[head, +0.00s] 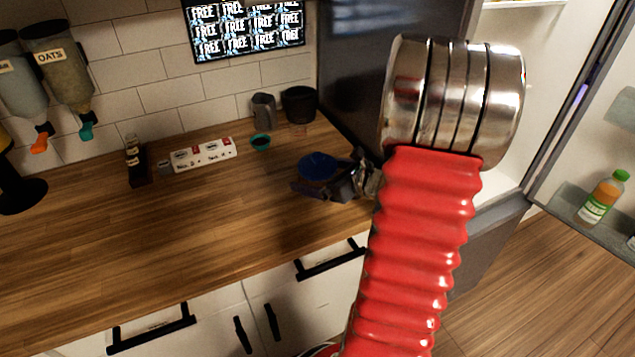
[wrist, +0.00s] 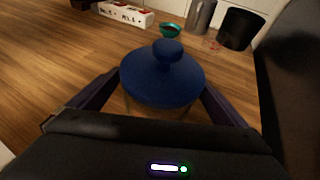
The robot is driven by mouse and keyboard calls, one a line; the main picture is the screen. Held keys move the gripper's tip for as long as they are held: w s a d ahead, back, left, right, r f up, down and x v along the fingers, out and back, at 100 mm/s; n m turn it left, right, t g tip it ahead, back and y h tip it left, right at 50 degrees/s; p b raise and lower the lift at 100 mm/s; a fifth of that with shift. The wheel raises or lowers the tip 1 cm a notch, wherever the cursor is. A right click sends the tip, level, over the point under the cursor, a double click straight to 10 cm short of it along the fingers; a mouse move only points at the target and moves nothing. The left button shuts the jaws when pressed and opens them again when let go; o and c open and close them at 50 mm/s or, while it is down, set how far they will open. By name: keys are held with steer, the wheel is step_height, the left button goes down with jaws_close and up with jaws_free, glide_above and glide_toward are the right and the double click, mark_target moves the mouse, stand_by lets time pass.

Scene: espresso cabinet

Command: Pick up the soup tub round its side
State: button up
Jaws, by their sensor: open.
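The soup tub (head: 317,166) stands on the wooden counter near its right end, with a round dark blue lid. In the wrist view the lid (wrist: 162,78) has a knob on top, and a little of the paler body shows under its rim. My gripper (head: 322,184) is open at counter height around the tub. In the wrist view its two dark fingers lie on the left and right of the tub. The lid and palm hide most of the tub's side, so I cannot tell whether the fingers touch it.
Behind stand a teal bowl (head: 260,142), a grey jug (head: 263,110) and a black container (head: 299,104). The dark fridge side (head: 365,75) rises close on the right. The front counter is clear.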

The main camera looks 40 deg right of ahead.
steer(key=shift+c, duration=0.5)
steer(key=c, duration=1.4)
